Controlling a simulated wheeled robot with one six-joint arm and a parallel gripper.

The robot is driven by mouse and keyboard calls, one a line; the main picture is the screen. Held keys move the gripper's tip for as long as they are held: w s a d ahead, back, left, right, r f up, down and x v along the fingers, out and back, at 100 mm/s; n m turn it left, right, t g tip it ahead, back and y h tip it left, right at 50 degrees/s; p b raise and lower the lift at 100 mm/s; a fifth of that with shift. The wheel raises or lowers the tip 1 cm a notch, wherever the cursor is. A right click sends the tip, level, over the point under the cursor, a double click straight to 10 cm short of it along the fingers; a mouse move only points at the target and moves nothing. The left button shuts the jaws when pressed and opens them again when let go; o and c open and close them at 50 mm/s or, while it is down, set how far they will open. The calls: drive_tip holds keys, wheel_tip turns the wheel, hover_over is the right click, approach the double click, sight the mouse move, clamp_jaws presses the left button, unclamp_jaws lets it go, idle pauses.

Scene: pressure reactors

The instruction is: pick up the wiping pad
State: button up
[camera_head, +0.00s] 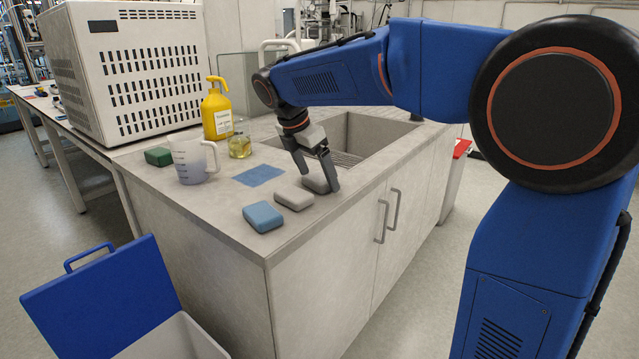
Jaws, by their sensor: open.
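Several pads lie on the counter top. A grey pad (315,186) lies nearest the sink, beneath and between the fingers of my gripper (321,185). A second grey pad (294,198) lies just left of it, and a light-blue pad (263,217) lies near the front corner. A dark green pad (159,157) lies at the far left. Which one is the wiping pad is not marked. My gripper points down with its fingers apart, one on each side of the nearest grey pad. Whether the fingers touch it I cannot tell.
A flat blue cloth (259,175), a measuring jug (192,163), a glass beaker (240,147) and a yellow pump bottle (216,112) stand or lie behind the pads. The sink (375,133) is behind my gripper. A bin with an open blue lid (105,300) stands front left.

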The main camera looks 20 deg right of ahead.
sight(317, 179)
drive_tip(key=shift+d+f, duration=0.1)
drive_tip(key=shift+f, duration=0.25)
drive_tip(key=shift+c, duration=0.3)
drive_tip(key=c, duration=1)
drive_tip(key=shift+r, duration=0.15)
drive_tip(key=shift+c, duration=0.2)
wheel_tip(317, 179, up, 10)
